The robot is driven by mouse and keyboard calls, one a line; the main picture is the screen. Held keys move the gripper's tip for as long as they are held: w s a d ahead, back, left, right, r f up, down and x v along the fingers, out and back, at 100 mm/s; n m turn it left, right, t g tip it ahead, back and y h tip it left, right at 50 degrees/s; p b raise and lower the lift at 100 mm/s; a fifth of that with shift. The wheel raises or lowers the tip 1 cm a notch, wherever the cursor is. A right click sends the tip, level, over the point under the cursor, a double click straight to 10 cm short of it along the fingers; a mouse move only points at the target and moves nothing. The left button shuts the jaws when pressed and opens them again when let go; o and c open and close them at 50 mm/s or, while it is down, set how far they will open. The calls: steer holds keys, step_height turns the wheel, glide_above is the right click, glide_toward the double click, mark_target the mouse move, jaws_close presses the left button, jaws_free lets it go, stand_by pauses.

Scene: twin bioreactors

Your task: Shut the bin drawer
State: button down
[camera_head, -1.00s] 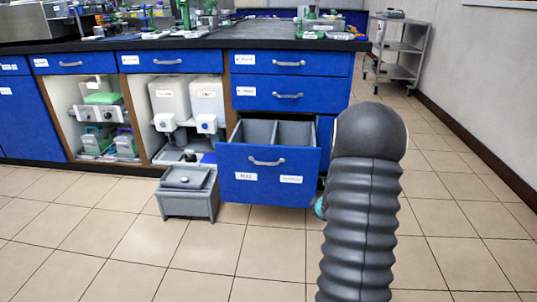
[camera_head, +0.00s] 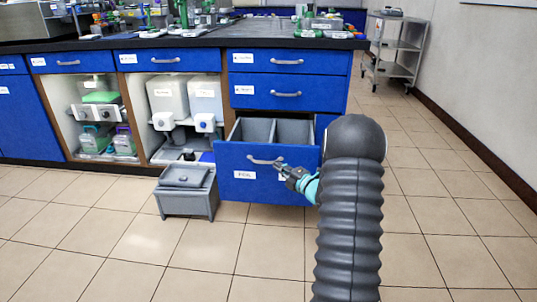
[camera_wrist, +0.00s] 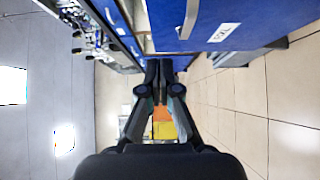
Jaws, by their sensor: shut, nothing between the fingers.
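The bin drawer (camera_head: 232,172) is the lowest blue drawer of the cabinet and stands pulled out, with two grey compartments showing in its open top. Its silver handle (camera_head: 262,160) is on the front face. In the wrist view the drawer front (camera_wrist: 240,14) and the handle (camera_wrist: 189,18) are at the top, turned sideways.
A grey lidded box (camera_head: 187,192) stands on the floor left of the drawer. Two shut drawers (camera_head: 290,92) are above it. A metal cart (camera_head: 396,50) is at the back right. Tiled floor (camera_head: 440,200) is free at the right and front.

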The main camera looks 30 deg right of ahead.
glide_toward(263, 149)
steer(key=w+a, duration=0.2)
steer(key=a, duration=0.2)
steer(key=shift+w+d, duration=0.35)
steer(key=shift+w, duration=0.25)
steer(key=shift+w+d, duration=0.3)
steer(key=shift+w, duration=0.35)
steer(key=shift+w+d, duration=0.5)
steer(key=shift+w, duration=0.3)
